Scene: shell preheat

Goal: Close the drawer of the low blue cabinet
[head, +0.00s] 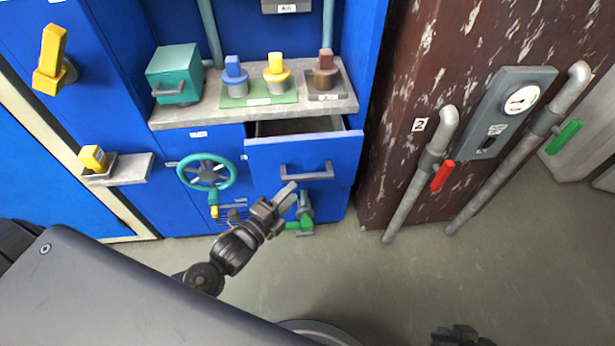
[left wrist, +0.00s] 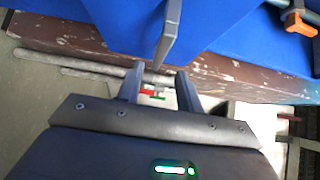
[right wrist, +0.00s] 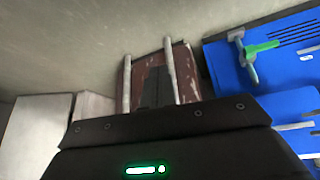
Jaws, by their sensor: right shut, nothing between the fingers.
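The low blue cabinet (head: 205,145) stands against the wall with a grey top. Its drawer (head: 262,152) is pulled partly out, and the dark opening shows behind the front's top edge. The grey drawer handle (head: 307,173) is a horizontal bar on the front. My left gripper (head: 289,194) is open, just below and left of the handle in the head view. In the left wrist view the handle (left wrist: 170,35) reaches down between the two spread fingertips (left wrist: 160,80); contact is unclear. My right gripper (right wrist: 156,80) is shut and empty, away from the cabinet, near the head view's bottom edge.
A teal handwheel (head: 204,172) sits left of the drawer. A green-handled valve (head: 300,224) sticks out below it. Several coloured knobs and a teal box (head: 175,75) stand on top. Grey pipes (head: 420,180) front the brown panel at right. The floor (head: 345,265) ahead is clear.

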